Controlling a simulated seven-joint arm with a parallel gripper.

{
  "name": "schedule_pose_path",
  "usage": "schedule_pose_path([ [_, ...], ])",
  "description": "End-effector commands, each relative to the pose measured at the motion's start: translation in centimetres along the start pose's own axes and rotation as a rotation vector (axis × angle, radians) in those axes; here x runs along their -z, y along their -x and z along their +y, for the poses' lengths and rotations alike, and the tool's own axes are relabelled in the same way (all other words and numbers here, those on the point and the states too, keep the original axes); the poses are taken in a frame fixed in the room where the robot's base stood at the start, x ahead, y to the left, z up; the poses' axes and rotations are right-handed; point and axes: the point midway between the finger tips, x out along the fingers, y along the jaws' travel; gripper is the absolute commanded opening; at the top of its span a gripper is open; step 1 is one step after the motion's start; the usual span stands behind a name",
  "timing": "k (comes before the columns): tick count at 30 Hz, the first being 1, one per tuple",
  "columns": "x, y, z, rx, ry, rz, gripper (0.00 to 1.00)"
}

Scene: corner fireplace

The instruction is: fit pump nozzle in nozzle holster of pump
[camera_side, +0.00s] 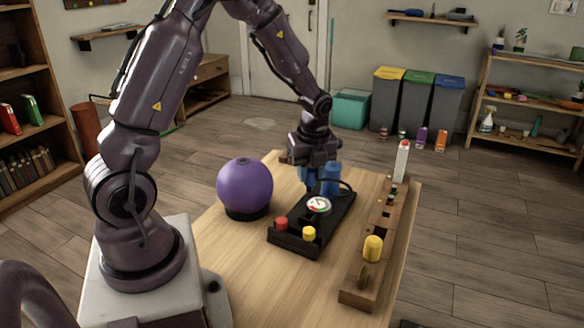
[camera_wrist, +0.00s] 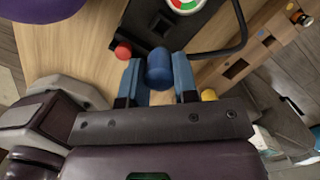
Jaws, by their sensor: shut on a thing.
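The pump is a flat black unit (camera_side: 290,232) on the table with a round dial (camera_side: 319,205). It has a red knob (camera_side: 281,223) and a yellow knob (camera_side: 308,234). My gripper (camera_side: 318,178) is above the pump's far part, pointing down, its blue fingers shut. In the wrist view the blue rounded nozzle (camera_wrist: 160,68) sits between the two fingers, and a black hose (camera_wrist: 228,45) curves from beside it. The pump's black body also shows there, with a dark square hollow (camera_wrist: 160,27) that may be the holster. Nozzle and hollow look apart; the height gap cannot be told.
A purple ball (camera_side: 245,186) on a dark base stands left of the pump. A long wooden rack (camera_side: 352,290) with a yellow cylinder (camera_side: 373,248) and a white bottle (camera_side: 401,160) runs along the right. The table's near part (camera_side: 270,290) is clear.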

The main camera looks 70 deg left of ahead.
Motion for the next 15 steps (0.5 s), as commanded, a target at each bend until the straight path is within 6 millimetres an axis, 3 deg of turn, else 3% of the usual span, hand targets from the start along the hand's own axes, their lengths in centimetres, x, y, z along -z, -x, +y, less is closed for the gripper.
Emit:
schedule_pose_path([
  [15,0.13,-0.55,0.09,-0.005,0.01,0.0,0.05],
])
